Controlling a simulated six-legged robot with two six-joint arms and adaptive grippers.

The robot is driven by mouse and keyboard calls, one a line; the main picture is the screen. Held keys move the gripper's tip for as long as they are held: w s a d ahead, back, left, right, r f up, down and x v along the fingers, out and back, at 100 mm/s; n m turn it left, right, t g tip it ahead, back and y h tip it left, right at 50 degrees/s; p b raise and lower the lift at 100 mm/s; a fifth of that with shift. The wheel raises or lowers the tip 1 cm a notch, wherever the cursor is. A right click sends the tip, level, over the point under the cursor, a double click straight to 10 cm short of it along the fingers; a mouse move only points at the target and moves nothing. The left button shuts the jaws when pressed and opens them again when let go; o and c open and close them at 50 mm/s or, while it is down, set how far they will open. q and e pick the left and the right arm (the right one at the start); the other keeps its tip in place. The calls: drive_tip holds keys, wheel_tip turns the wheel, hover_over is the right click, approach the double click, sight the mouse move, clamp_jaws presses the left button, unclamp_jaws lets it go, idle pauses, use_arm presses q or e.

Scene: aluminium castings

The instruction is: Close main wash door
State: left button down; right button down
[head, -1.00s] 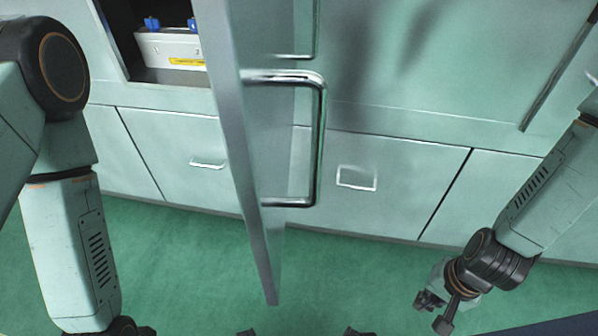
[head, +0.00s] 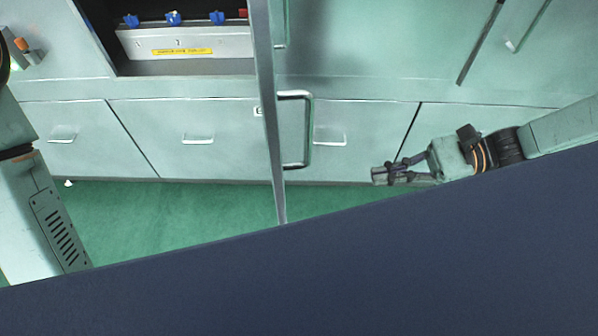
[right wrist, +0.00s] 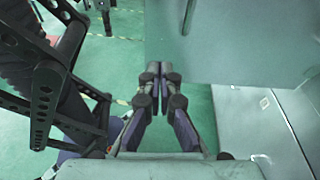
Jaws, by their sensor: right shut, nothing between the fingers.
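The main wash door (head: 266,90) stands open, seen almost edge-on in the head view. Its chrome handle (head: 308,130) is on the right face. My right gripper (head: 374,175) is to the right of the handle and lower, pointing left, apart from it. Its fingers are together and empty. In the right wrist view the shut fingertips (right wrist: 160,70) show in front of the door face (right wrist: 240,40), with what looks like the handle (right wrist: 188,16) above and beyond them. My left arm shows at the left edge of the head view; its gripper is out of sight.
Left of the door, the open compartment holds a pale unit (head: 190,42) with blue knobs and a yellow label. Lower cabinet fronts (head: 365,120) with small handles run behind. Green floor (head: 180,210) is clear beneath the door.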

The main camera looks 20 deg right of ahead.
drive_tip(key=w+a+r+y+b, duration=0.1)
drive_tip(key=a+r+b, duration=0.1)
drive_tip(key=a, duration=0.5)
drive_tip(key=a+r+y+b, duration=0.1)
drive_tip(key=a+b, duration=0.1)
drive_tip(key=a, duration=0.5)
drive_tip(key=shift+w+r, duration=0.4)
drive_tip(key=shift+s, duration=0.15)
idle(0.3)
drive_tip(key=shift+a+m, duration=0.2)
drive_tip(key=shift+m, duration=0.1)
